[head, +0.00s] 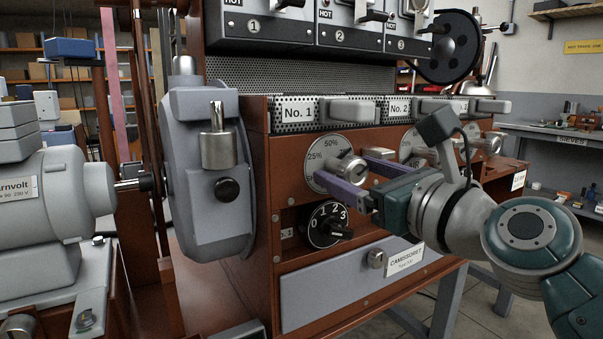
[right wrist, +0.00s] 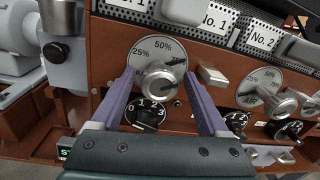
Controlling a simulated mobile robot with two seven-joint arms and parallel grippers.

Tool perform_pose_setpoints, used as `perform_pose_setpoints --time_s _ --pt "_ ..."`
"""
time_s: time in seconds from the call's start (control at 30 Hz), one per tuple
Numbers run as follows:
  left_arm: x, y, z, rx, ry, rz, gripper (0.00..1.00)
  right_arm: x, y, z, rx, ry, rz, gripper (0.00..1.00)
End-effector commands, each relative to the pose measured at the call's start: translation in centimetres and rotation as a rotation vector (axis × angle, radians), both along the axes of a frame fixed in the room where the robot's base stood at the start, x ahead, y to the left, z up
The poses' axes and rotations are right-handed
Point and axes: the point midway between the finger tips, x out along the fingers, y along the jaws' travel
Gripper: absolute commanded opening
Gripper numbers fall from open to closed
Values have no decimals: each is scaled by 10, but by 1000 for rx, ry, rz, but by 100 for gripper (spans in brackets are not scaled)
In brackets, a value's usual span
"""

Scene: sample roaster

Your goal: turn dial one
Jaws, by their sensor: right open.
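The panel under the No. 1 label has a round percent plate with a silver knob (head: 349,171). Below it is a black dial marked 0 1 2 3 (head: 325,222). In the right wrist view the silver knob (right wrist: 159,82) shows between my purple fingers, and the black dial (right wrist: 146,113) lies lower, also between them. My right gripper (head: 342,167) is open, one finger on each side of the silver knob in the picture. It also shows in the right wrist view (right wrist: 160,76). I cannot tell whether a finger touches the knob. My left gripper is not in view.
A grey drawer front (head: 340,285) with a small knob sits below the dials. A grey motor (head: 50,200) and grey housing (head: 205,170) stand left. The No. 2 percent plate (right wrist: 250,86) and black dial (right wrist: 236,122) are close on the right.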

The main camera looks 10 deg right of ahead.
Motion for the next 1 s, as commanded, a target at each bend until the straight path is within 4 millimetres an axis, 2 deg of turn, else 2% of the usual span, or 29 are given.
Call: perform_pose_setpoints --time_s 0.07,0.73,1.0 --pt "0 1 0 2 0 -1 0 0 0 0 0 0 0 76" --pt "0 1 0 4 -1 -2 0 0 0 0 0 0 1 0" --pt "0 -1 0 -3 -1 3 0 0 0 0 -12 -4 1 0"
